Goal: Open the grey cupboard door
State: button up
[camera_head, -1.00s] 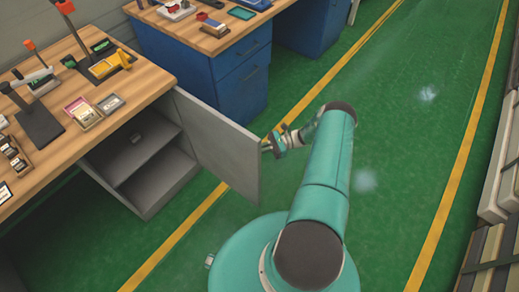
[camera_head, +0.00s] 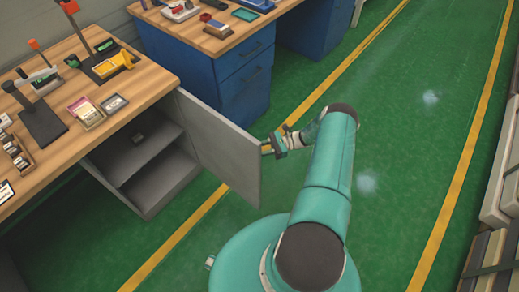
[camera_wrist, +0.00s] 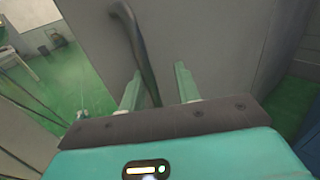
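The grey cupboard door (camera_head: 218,150) stands wide open, swung out from the cupboard under the wooden bench. The cupboard's inside and its shelf (camera_head: 150,158) are in plain view. My gripper (camera_head: 268,146) is at the outer face of the door, near its free edge. In the wrist view the grey door panel (camera_wrist: 205,45) fills the middle. A dark bar handle (camera_wrist: 133,45) runs down between the two green fingers of my gripper (camera_wrist: 158,72). The fingers are apart, with a visible gap between the handle and the right finger.
A wooden bench top (camera_head: 150,80) with tools and small trays is above the cupboard. A blue drawer cabinet (camera_head: 240,85) stands behind the door. Green floor (camera_head: 400,130) with yellow lines is clear to the right. Stacked boxes (camera_head: 495,215) line the right edge.

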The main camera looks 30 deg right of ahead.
jog(key=shift+d, duration=0.1)
jog(key=v, duration=1.3)
jog(key=shift+s+d, duration=0.15)
jog(key=shift+d, duration=0.2)
